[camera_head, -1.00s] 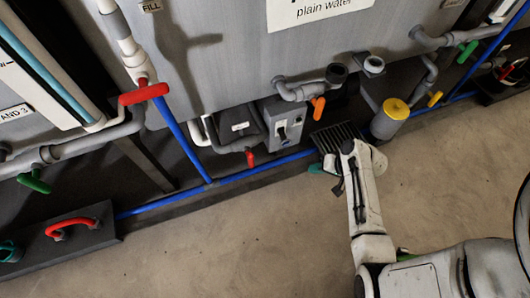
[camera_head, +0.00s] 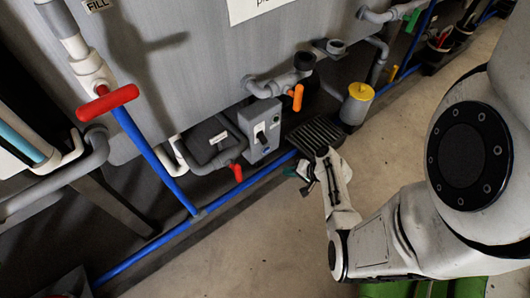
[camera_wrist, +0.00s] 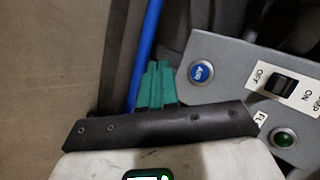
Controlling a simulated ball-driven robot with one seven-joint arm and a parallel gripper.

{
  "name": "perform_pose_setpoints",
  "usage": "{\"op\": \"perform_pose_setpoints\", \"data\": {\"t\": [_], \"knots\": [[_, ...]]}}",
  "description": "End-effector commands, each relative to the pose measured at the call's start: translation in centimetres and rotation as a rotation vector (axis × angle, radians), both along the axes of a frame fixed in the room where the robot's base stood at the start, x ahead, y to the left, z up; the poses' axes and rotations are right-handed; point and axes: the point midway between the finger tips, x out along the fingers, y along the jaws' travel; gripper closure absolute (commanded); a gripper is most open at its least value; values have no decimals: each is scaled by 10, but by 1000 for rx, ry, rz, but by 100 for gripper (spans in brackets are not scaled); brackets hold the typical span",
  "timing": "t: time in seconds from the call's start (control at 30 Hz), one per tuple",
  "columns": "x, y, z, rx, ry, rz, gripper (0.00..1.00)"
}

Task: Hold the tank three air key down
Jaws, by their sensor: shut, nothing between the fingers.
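The blue round air key (camera_wrist: 202,72) sits on the face of the grey control box (camera_wrist: 232,62), lettered and tilted in the wrist view. Beside it are a black OFF/ON pump switch (camera_wrist: 280,86) and a green lamp (camera_wrist: 284,138). In the head view my gripper (camera_head: 291,172) is low, in front of the box.
A blue pipe (camera_head: 245,178) runs low along the tank (camera_head: 190,50). A red-handled valve (camera_head: 236,171), an orange handle (camera_head: 297,97) and a yellow-topped canister (camera_head: 360,92) flank the box. A black grate (camera_head: 318,133) lies behind my gripper. Open floor (camera_head: 265,235) is in front.

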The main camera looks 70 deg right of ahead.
Motion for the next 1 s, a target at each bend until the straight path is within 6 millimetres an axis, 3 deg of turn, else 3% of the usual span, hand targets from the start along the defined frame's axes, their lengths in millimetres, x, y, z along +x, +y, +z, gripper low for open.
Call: {"op": "perform_pose_setpoints", "data": {"t": [0.27,0.7,1.0], "knots": [[10,-6,-1,-2,-1,3,100],[57,-34,-2,-1,1,5,100],[74,-45,-1,-1,1,2,100]]}}
